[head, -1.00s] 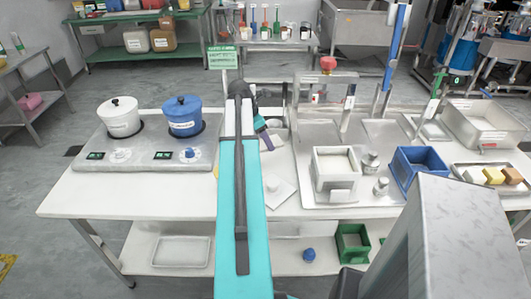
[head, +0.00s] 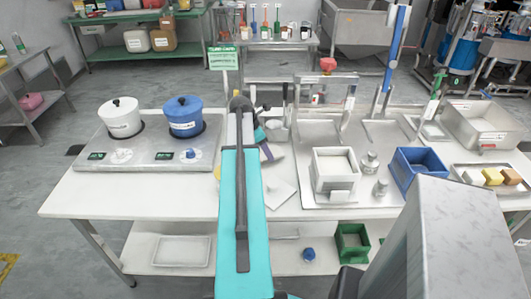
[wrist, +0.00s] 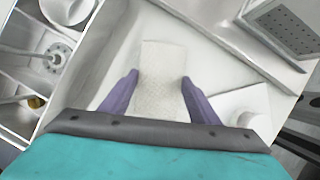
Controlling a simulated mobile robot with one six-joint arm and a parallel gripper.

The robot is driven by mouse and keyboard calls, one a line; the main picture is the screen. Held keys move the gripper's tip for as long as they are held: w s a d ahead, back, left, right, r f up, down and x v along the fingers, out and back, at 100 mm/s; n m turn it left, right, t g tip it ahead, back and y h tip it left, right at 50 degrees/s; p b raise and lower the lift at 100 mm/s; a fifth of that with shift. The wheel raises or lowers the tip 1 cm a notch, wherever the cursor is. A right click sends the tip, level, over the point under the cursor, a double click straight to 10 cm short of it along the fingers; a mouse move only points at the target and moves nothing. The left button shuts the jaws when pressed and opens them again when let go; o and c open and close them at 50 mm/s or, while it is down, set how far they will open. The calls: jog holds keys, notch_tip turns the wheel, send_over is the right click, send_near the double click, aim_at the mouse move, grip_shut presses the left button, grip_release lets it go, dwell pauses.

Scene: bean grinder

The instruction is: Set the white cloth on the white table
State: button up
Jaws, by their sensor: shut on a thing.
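The white cloth (wrist: 163,75) is a pale, textured strip in the wrist view. It lies between the two purple fingers of my gripper (wrist: 158,88), which is shut on it; its near end passes down between the fingers. In the head view my arm hides most of the gripper, and only a purple finger (head: 267,153) shows to the right of the arm; I cannot make out the cloth clearly there. The white table (head: 130,197) spans the middle of the head view, and the gripper is over its central part. I cannot tell the cloth's height above the surface.
A white pot (head: 121,120) and a blue pot (head: 184,120) stand on the left hotplate. A flat white square piece (head: 282,194) lies right of my arm. The table's front left is clear.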

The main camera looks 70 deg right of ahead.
jog(key=shift+f, duration=0.7)
jog(key=o, duration=1)
jog(key=shift+f, duration=0.1)
jog(key=shift+b+v, duration=0.75)
jog(key=shift+v, duration=5.4)
